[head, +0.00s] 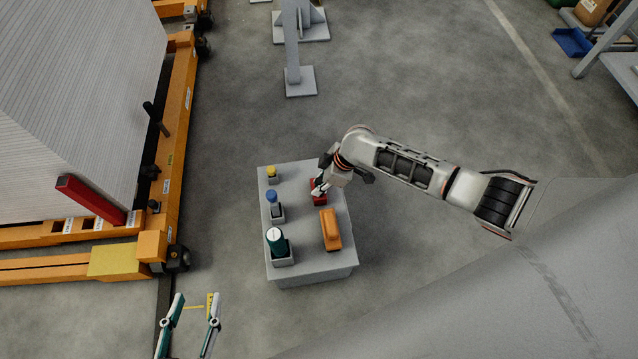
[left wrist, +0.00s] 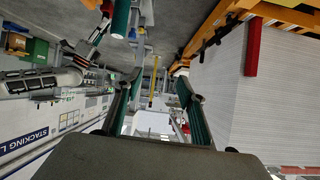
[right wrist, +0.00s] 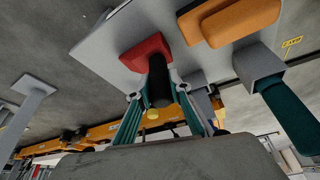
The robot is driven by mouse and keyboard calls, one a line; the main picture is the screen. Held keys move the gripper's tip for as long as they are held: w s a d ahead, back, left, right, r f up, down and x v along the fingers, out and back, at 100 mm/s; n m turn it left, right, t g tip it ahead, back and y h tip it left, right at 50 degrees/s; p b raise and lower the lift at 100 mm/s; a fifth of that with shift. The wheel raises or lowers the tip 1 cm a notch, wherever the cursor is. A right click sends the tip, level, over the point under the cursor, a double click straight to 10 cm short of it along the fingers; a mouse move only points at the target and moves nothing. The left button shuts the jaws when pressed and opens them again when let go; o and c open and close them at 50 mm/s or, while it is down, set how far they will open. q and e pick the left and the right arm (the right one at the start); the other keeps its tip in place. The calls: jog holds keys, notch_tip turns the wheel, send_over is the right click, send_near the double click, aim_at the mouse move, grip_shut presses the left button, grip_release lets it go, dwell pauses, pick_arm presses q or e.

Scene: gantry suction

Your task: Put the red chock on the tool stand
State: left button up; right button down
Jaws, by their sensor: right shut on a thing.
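The red chock (head: 318,190) is at the far right part of the grey tool stand's top (head: 305,228). In the right wrist view the red chock (right wrist: 146,52) has a black handle, and its red block is against or very close to the stand top. My right gripper (head: 317,187) is shut on that handle, with a finger on each side of it (right wrist: 158,88). I cannot tell whether the chock bears fully on the stand. My left gripper (head: 196,298) is open and empty, low at the left, away from the stand; its spread fingers show in the left wrist view (left wrist: 160,80).
The stand also carries an orange block (head: 330,229), a green-handled tool (head: 276,241), a blue-topped one (head: 272,197) and a yellow-topped one (head: 271,172). An orange frame (head: 178,130) with a white slab (head: 70,90) and a red bar (head: 90,199) stands left.

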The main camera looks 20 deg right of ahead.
jog(key=shift+f, duration=0.25)
jog(key=c, duration=1.8)
grip_release()
jog(key=shift+c, duration=0.2)
jog(key=shift+r, duration=0.1)
